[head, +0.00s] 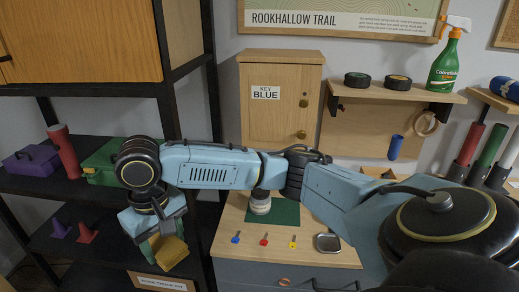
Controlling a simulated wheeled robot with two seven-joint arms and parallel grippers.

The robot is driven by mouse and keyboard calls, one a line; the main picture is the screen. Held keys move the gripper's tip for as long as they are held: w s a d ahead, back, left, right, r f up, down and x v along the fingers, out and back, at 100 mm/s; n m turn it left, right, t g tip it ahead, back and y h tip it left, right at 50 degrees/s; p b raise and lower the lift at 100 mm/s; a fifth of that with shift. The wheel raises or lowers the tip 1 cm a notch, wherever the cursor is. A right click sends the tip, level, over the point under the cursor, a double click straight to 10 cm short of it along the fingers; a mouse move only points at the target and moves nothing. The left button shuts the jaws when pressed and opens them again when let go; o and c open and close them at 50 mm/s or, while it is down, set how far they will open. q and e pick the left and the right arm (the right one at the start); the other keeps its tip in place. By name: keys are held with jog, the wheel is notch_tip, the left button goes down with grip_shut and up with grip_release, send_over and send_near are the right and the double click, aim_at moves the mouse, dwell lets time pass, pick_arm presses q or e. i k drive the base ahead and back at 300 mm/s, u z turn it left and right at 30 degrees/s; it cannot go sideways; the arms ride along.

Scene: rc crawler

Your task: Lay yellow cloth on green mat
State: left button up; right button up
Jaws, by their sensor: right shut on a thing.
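The yellow cloth (171,254) hangs from my right gripper (162,237), which is shut on it. The gripper points down at the left, in front of the black shelf and left of the bench. The green mat (287,213) lies flat on the wooden bench top, to the right of the cloth and apart from it. My right arm crosses in front of the mat's back part and hides some of it. A pale round object (260,206) stands at the mat's left side. My left gripper is not in view.
Blue (236,238), red (264,240) and yellow (293,243) keys lie in front of the mat, with a metal tin (327,242) to their right. A wooden cabinet (281,100) stands behind. The black shelf (100,210) holds a green box (104,160) and small cones.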

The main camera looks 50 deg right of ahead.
aim_at(287, 210)
jog(key=z, duration=0.9)
jog(key=i, duration=1.15)
jog(key=z, duration=0.95)
